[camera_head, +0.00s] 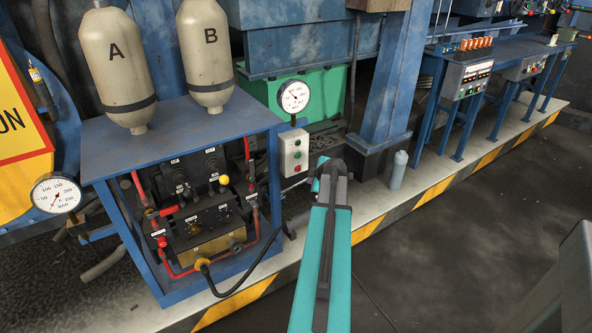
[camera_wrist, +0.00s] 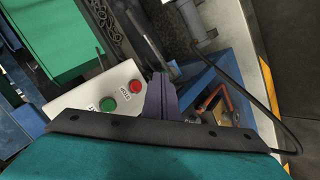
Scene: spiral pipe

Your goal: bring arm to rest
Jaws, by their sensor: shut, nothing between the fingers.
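My arm, teal and dark grey, rises from the bottom middle of the head view and reaches toward the blue machine stand (camera_head: 172,143). Its far end is near the white control box (camera_head: 294,152), to the right of it in the picture. In the wrist view my gripper (camera_wrist: 161,84) shows as dark purple-grey fingers close together, shut and empty. The white box with a green and a red button shows behind the fingers (camera_wrist: 88,100). Whether the fingers touch anything cannot be told, but nothing is held. In the head view the fingers are hidden behind my arm.
Tanks A (camera_head: 117,70) and B (camera_head: 207,55) stand on the blue stand. Pressure gauges (camera_head: 56,194) (camera_head: 294,96) flank it. A grey cylinder (camera_head: 398,171) stands by the blue column (camera_head: 394,75). A blue workbench (camera_head: 500,51) is at right. Dark floor (camera_head: 455,240) is open at right.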

